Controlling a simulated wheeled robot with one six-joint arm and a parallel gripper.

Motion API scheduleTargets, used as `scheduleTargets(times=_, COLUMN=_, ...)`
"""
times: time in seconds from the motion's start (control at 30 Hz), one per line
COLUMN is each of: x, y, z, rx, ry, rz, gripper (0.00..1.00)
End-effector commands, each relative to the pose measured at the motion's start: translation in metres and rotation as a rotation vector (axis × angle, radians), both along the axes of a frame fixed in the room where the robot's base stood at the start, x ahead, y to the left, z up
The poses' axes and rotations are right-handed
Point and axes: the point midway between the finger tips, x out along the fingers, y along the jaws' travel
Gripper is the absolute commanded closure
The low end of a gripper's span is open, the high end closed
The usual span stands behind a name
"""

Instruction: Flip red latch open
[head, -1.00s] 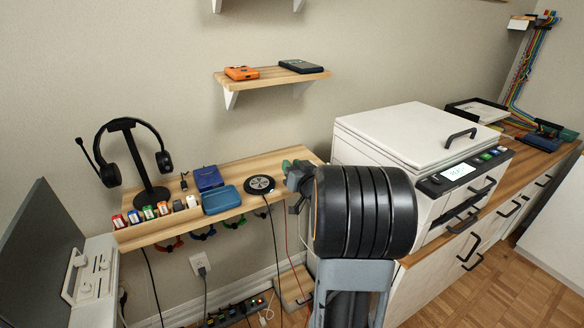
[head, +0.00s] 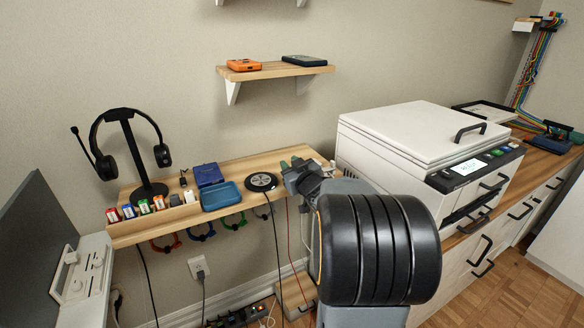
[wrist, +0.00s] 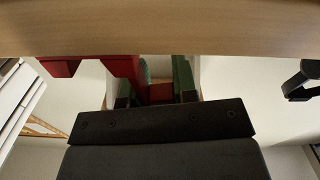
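My gripper (head: 292,165) has green fingertips and is at the right end of the wooden desk shelf in the head view. In the wrist view my gripper (wrist: 155,85) has its two green fingers apart, so it looks open. A red part (wrist: 160,92), likely the red latch, shows between the fingers. It appears joined to a larger red body (wrist: 100,66) along the edge of the wooden board. Whether the fingers touch the red part cannot be told. In the head view I cannot make out this red piece; my gripper and arm cover that area.
The wooden desk shelf (head: 150,230) holds a headset stand (head: 140,155), a blue tray (head: 222,196) and a round black puck (head: 261,182). Coloured hooks (head: 200,232) and cables hang below its front edge. A white printer (head: 420,140) stands close on the right.

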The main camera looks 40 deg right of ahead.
Motion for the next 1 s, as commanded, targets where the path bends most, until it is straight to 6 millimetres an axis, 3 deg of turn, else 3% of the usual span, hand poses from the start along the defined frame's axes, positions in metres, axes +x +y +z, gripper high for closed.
scheduleTargets(times=0.2, x=0.000, y=0.002, z=-0.002, rx=0.002, ry=0.005, rz=0.004, gripper=0.53)
scheduleTargets(times=0.57, x=-0.009, y=0.000, z=0.000, rx=0.001, ry=0.001, rz=-0.002, gripper=0.53)
scheduleTargets(times=1.0, x=-0.095, y=0.013, z=0.001, rx=-0.001, ry=0.003, rz=-0.003, gripper=0.53)
